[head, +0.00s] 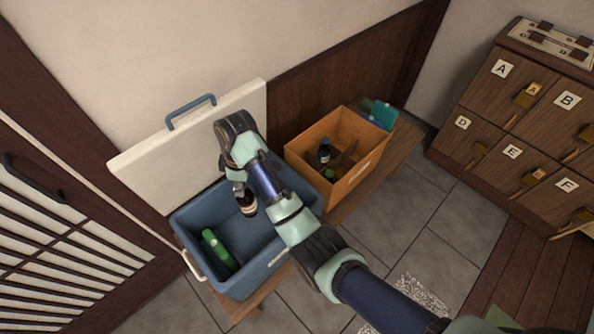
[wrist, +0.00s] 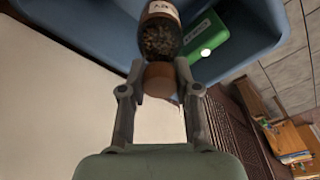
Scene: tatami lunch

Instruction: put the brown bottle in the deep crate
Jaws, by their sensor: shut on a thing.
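The brown bottle (head: 248,208), with a white label, hangs from my gripper (head: 240,182) over the blue bin in the head view. In the wrist view the bottle (wrist: 160,38) points away from my gripper (wrist: 160,80), whose two fingers close on its brown cap. I cannot tell by name which of the two is the deep crate.
A white lid (head: 190,140) with a blue handle stands open behind the blue bin. The wooden crate holds a dark bottle (head: 324,151) and dividers, with a teal item (head: 383,114) at its far corner. A lettered drawer cabinet (head: 515,130) stands at right.

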